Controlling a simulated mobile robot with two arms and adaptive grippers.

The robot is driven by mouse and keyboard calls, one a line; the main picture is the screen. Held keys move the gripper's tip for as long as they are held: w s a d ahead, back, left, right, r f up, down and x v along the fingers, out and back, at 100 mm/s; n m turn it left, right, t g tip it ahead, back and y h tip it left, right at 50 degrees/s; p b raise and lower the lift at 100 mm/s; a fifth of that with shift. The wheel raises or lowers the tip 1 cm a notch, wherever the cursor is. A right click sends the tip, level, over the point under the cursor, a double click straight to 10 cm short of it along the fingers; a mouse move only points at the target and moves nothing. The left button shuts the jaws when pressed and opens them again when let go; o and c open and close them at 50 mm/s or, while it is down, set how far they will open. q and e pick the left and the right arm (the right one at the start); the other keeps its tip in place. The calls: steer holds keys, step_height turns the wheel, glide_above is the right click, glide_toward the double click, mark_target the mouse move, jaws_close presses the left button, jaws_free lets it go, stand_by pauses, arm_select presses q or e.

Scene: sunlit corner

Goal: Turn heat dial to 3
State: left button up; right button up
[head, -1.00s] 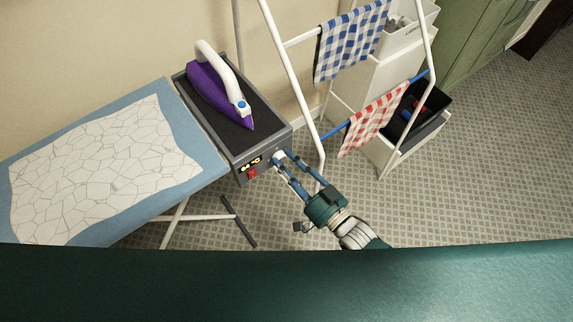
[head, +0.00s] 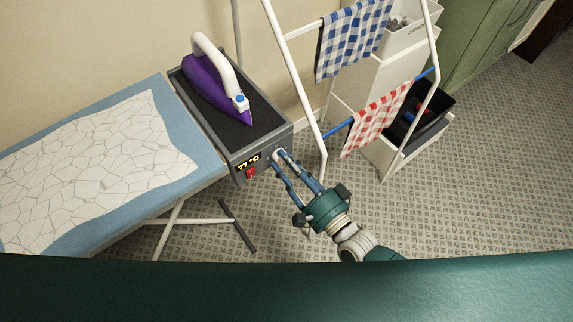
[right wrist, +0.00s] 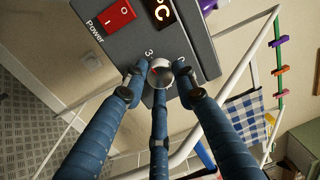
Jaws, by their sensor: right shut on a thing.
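The heat dial (right wrist: 160,73) is a small round silvery knob on the front of the grey iron station (head: 222,143). In the right wrist view a printed 3 shows close beside it; the other marks are mostly hidden by my fingers, and I cannot tell its exact setting. My right gripper (head: 277,160) has its blue fingers closed around the dial; they also surround it in the right wrist view (right wrist: 160,85). The display (head: 248,162) seems to read 77 °C. The red power switch (right wrist: 117,15) sits beside it. My left gripper is not in view.
A purple and white iron (head: 215,80) rests on the station's dark top. The ironing board (head: 205,150) extends left. A white drying rack (head: 302,75) with checked cloths stands close right of the station. Tiled floor (head: 400,215) is open at the lower right.

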steer(key=shift+f+m+b, duration=0.1)
steer(key=shift+m+b, duration=0.35)
steer(key=shift+m, duration=0.75)
steer(key=o, duration=1.1)
steer(key=shift+o, duration=0.2)
steer(key=r+v, duration=0.1)
steer(key=v, duration=1.1)
steer(key=shift+f, duration=0.35)
steer(key=shift+s, duration=0.1)
